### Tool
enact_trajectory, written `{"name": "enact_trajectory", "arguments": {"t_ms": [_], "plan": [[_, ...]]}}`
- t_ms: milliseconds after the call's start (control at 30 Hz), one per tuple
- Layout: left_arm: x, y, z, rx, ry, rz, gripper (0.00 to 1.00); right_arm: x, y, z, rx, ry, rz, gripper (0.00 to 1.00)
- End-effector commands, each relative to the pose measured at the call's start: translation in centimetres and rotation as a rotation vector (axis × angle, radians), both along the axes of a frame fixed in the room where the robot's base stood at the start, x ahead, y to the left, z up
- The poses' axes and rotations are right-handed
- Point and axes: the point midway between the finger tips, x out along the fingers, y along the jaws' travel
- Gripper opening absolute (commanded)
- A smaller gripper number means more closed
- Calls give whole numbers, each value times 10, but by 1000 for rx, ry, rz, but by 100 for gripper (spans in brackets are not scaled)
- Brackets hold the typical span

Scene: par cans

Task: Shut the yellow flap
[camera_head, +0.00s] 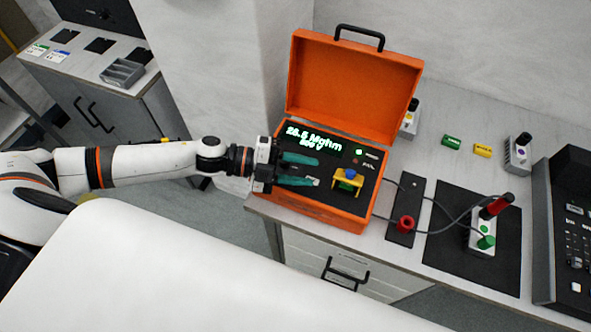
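The yellow flap (345,184) is on the dark panel inside the open orange case (335,213), toward the right front. A blue part (350,174) shows at it, partly framed by yellow. The flap is too small to tell its exact angle. My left gripper (317,171) reaches in from the left over the case's panel. My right gripper is out of view.
The case's raised orange lid (353,85) stands behind the panel. A lit green display (314,138) is beyond my fingers. Right of the case are a dark strip with a red ring (405,223), cables, and a box with a red-handled plug (482,240) on a black mat.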

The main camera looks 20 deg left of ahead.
Motion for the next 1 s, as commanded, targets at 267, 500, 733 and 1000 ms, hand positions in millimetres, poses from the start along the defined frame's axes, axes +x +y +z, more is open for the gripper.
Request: {"name": "enact_trajectory", "arguments": {"t_ms": [267,500,733,1000], "plan": [[-6,15,4,0,-1,-1,38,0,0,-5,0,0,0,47],[-5,15,5,-2,4,-1,43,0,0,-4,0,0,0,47],[-3,5,21,-132,385,54,43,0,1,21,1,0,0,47],[3,12,30,-352,1222,273,43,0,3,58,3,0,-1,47]]}}
